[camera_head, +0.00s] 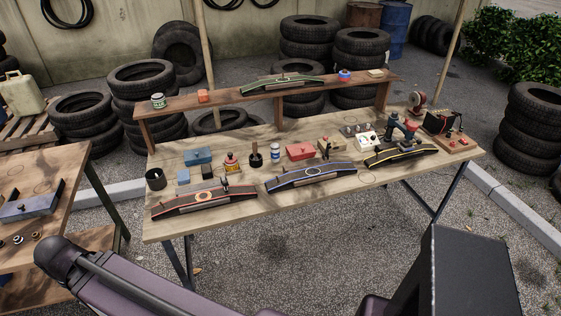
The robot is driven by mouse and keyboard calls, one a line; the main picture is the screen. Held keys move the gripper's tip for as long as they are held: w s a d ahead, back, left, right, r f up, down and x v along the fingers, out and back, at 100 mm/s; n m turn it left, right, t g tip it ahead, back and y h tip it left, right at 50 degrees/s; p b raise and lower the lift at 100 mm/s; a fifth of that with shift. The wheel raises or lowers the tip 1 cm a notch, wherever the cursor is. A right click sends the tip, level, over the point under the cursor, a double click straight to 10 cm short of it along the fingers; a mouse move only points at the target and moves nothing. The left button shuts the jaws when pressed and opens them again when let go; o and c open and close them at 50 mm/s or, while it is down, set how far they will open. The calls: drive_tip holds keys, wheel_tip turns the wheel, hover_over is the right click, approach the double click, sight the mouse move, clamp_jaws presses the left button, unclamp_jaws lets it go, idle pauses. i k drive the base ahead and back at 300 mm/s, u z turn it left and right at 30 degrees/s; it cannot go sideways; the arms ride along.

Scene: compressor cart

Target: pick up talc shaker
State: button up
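Two small cylindrical containers could be the talc shaker, and I cannot tell which it is. One is a white and blue container (275,152) standing upright on the wooden workbench (330,205), among small items near its middle. The other is a green and white can (158,101) standing on the left end of the raised shelf (225,101). Parts of my own arm cross the bottom of the head view, well in front of the bench. My gripper's fingers do not show.
Beside the blue and white container are a dark pot with a stick (256,158), a red bottle (232,163) and a red box (299,151). Red-edged (180,204) and blue-edged (311,177) ramp-shaped stands lie in front. A second table (50,180) is left; tyres stand behind.

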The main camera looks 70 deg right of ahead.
sight(275, 147)
drive_tip(key=k, duration=1.7)
drive_tip(key=z, duration=4.3)
drive_tip(key=i, duration=0.1)
drive_tip(key=u, duration=2.25)
drive_tip(key=i, duration=0.85)
